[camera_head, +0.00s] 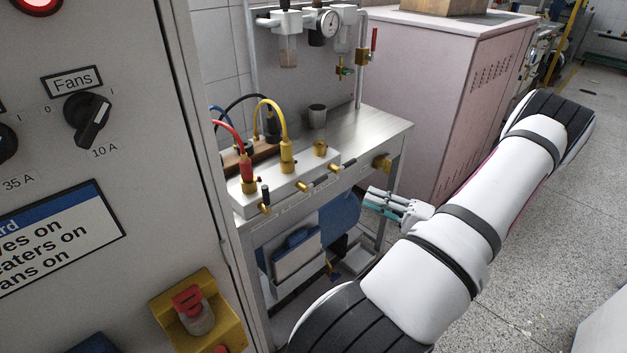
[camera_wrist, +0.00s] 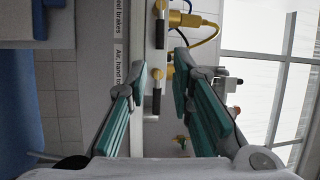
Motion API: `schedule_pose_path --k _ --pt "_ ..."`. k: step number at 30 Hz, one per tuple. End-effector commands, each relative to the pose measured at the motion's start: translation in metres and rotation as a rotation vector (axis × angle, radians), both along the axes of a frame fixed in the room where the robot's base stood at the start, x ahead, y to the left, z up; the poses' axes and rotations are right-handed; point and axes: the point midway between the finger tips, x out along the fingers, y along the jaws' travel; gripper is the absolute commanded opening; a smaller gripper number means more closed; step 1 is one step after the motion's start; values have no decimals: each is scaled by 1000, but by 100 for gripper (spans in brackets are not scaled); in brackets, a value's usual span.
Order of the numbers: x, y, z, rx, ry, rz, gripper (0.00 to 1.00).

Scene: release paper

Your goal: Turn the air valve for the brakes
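Brass valves with black handles sit along the front of a white manifold (camera_head: 285,188) on a steel bench. Three handles show in the head view: near left (camera_head: 265,196), middle (camera_head: 308,184) and right (camera_head: 344,166). The wrist view, turned sideways, shows an upper valve handle (camera_wrist: 158,30) near a label partly reading "eel brakes" (camera_wrist: 117,16) and a lower valve handle (camera_wrist: 156,92) near a label starting "Air, hand to" (camera_wrist: 118,72). My gripper (camera_head: 372,200) is open and empty, in front of and below the bench edge. Its fingers (camera_wrist: 161,75) frame the lower handle in the picture, apart from it.
Red and yellow hoses rise from the manifold. Blue folders (camera_head: 295,250) hang below. Open floor lies right.

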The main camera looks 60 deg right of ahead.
Motion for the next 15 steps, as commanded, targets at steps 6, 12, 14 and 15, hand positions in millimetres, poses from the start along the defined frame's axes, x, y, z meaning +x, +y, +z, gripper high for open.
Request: schedule_pose_path --k 6,12,14,15 --pt "32 6 6 2 1 6 21" --pt "71 13 13 0 1 7 21" --pt "82 15 15 1 1 7 21" --pt "89 16 15 1 2 7 21"
